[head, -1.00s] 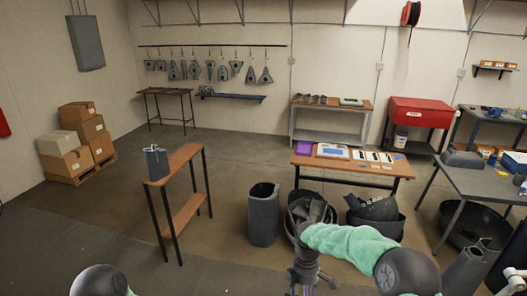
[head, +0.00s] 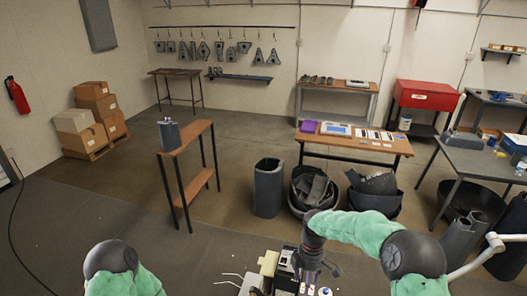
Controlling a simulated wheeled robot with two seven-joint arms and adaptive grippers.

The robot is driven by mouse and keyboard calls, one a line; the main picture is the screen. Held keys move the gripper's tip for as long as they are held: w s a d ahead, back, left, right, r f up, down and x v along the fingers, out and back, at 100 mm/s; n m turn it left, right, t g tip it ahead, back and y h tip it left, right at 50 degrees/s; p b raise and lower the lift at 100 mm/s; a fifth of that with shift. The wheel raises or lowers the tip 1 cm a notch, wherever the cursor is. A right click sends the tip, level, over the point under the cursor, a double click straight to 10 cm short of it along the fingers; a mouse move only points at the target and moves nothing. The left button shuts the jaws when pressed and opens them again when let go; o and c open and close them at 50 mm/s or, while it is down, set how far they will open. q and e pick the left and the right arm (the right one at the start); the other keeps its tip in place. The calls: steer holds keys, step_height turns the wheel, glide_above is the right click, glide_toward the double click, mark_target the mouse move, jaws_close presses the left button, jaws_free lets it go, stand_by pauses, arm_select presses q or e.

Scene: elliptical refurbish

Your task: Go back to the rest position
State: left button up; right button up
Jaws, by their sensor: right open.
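My right gripper (head: 311,272) is at the bottom centre of the head view, at the end of my green-sleeved right arm (head: 365,232). It points down, open, just over several small items on a surface near my base. Its fingertips are partly lost among those items. My left arm (head: 120,270) shows only as a dark joint and green sleeve at the bottom left. The left gripper is outside the picture.
A narrow wooden stand (head: 188,150) with a grey canister (head: 169,134) is at centre left. A grey bin (head: 268,188) and black tubs (head: 313,190) stand before a wooden table (head: 350,144). A grey workbench (head: 475,163) is at right. Floor between stand and bin is clear.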

steer(key=s+a+f+m+y+b, duration=0.15)
steer(key=s+f+m+b, duration=0.3)
steer(key=f, duration=0.75)
steer(key=s+a+f+m+y+b, duration=0.1)
steer(key=s+a+f+m+b, duration=0.4)
steer(key=f, duration=0.7)
steer(key=s+d+f+m+t+b, duration=0.2)
steer(key=s+f+m+b, duration=0.4)
steer(key=s+f+m, duration=0.3)
steer(key=s+f+y, duration=0.1)
steer(key=s+f, duration=0.2)
steer(key=s, duration=0.3)
steer(key=shift+s+t, duration=0.15)
steer(key=shift+t, duration=0.15)
